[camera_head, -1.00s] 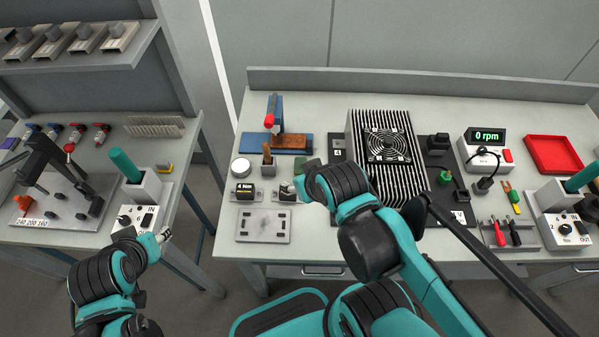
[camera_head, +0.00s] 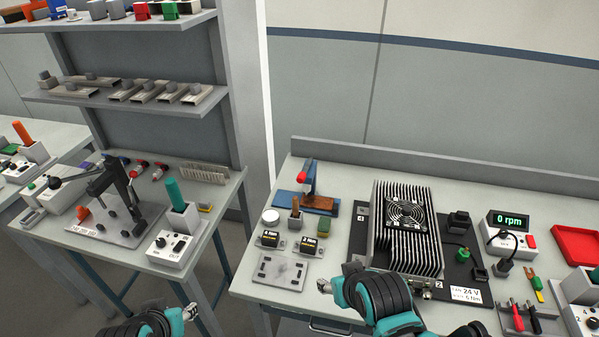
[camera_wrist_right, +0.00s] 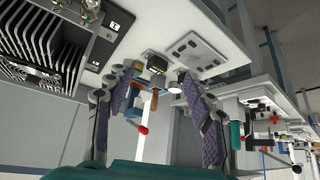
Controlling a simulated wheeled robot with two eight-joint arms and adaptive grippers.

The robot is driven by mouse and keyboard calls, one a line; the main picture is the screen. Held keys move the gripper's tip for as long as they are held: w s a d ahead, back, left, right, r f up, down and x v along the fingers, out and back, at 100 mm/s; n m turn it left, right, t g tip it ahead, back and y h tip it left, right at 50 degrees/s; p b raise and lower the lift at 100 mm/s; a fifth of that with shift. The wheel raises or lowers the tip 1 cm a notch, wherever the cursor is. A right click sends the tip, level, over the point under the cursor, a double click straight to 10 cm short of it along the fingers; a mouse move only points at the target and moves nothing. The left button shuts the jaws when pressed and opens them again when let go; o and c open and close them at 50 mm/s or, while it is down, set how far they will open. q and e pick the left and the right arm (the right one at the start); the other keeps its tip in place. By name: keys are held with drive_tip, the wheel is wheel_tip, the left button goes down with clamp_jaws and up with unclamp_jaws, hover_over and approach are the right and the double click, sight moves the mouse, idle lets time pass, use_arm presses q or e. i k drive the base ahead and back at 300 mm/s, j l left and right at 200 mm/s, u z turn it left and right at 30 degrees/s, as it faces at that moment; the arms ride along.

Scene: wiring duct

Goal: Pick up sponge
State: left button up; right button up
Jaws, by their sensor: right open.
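A small green-topped pad (camera_head: 324,227), apparently the sponge, lies on the main bench behind the right torque box. My right gripper (camera_head: 324,286) is at the bench's front edge, in front of the slotted plate and the pad, and apart from both. In the right wrist view the right gripper (camera_wrist_right: 163,112) has its two purple-padded fingers spread, with nothing held. My left gripper (camera_head: 190,312) is low at the front, between the two benches; its fingers are too small to read.
A slotted grey plate (camera_head: 283,270) and torque boxes (camera_head: 270,240) lie near the pad. A blue press (camera_head: 308,200) stands behind, and a finned heatsink (camera_head: 408,235) stands to the right. A small yellow block (camera_head: 206,207) lies on the left bench.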

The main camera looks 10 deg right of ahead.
sight(324, 222)
drive_tip(key=l+u, duration=0.75)
drive_tip(key=k, duration=0.05)
